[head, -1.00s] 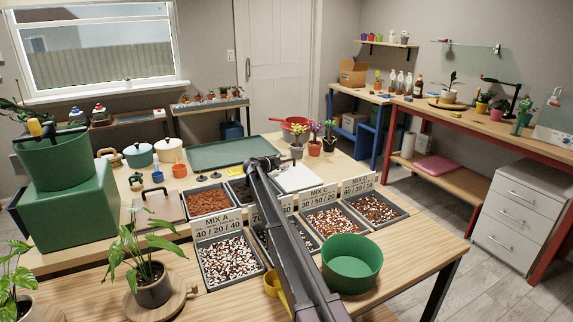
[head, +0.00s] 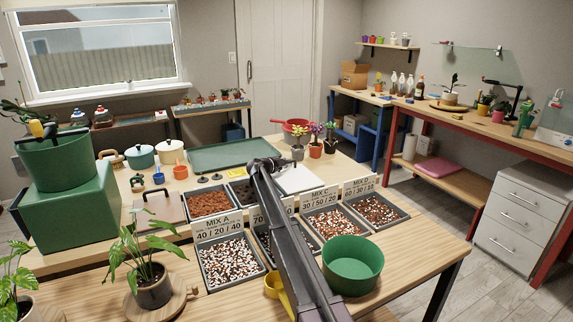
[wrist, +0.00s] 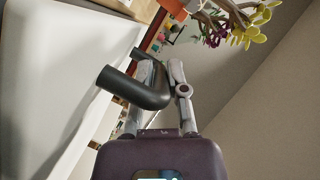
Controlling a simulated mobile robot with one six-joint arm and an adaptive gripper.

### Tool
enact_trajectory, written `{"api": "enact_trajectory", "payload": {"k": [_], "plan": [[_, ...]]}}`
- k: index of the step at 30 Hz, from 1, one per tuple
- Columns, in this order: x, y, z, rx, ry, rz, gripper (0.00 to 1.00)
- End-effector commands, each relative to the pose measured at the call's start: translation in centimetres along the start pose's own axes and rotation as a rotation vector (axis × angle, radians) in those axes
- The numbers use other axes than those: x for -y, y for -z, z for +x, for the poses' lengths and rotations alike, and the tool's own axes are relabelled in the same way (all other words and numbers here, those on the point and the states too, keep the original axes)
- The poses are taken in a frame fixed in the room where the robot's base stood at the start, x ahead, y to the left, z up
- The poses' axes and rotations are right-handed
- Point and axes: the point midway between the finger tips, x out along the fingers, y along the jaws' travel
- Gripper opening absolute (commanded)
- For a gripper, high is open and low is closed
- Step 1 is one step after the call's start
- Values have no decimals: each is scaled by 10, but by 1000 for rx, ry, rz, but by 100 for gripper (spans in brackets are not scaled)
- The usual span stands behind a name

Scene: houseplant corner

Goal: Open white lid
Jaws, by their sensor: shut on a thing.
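The white lid (head: 299,179) lies in the back row of bins on the main table, just right of my gripper (head: 268,165). In the wrist view the lid (wrist: 60,80) fills the left side as a broad pale panel. Its bent dark handle (wrist: 138,90) is between the fingers of my gripper (wrist: 158,75), which are shut on it. My arm hides part of the lid and the bins near it in the head view. I cannot tell whether the lid is raised from its bin.
A bin of brown material (head: 208,203) and a brown lid with a black handle (head: 158,206) are to the left. Mix bins with signs, such as Mix A (head: 229,259), stand in front. Potted flowers (head: 315,149) stand close behind the white lid. A green bowl (head: 352,264) is at front right.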

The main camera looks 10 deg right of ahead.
Motion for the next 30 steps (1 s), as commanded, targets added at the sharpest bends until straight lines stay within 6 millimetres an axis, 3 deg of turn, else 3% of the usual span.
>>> {"api": "enact_trajectory", "payload": {"k": [14,30], "plan": [[16,20,-6,-2,0,0,0],[47,82,-32,-6,-2,1,0]]}}
